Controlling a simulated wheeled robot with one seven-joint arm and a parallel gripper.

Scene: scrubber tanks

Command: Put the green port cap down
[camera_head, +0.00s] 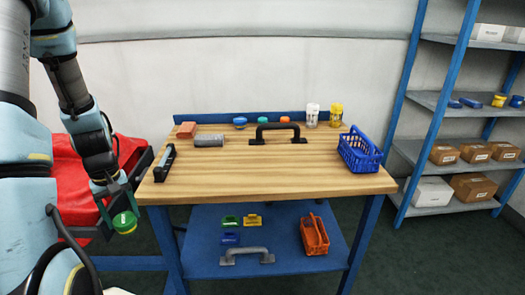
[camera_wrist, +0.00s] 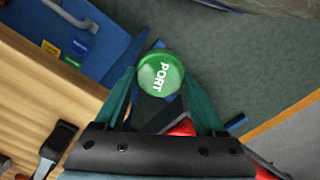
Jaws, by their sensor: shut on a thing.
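The green port cap (camera_wrist: 160,74) shows in the wrist view with the word PORT on its round face. My gripper (camera_wrist: 158,85) is shut on it, one finger on each side. In the head view my gripper (camera_head: 120,205) hangs at the left, beside the table's left front corner, with the green cap (camera_head: 125,222) at its lower end. The cap is in the air over the floor, lower than the wooden tabletop (camera_head: 225,177).
Along the table's back stand small caps (camera_head: 240,121), a white jar (camera_head: 312,115) and a yellow one (camera_head: 336,115). A black handle (camera_head: 278,133) and blue basket (camera_head: 360,152) are on top. The front middle is clear. A lower blue shelf (camera_head: 200,262) holds several items.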

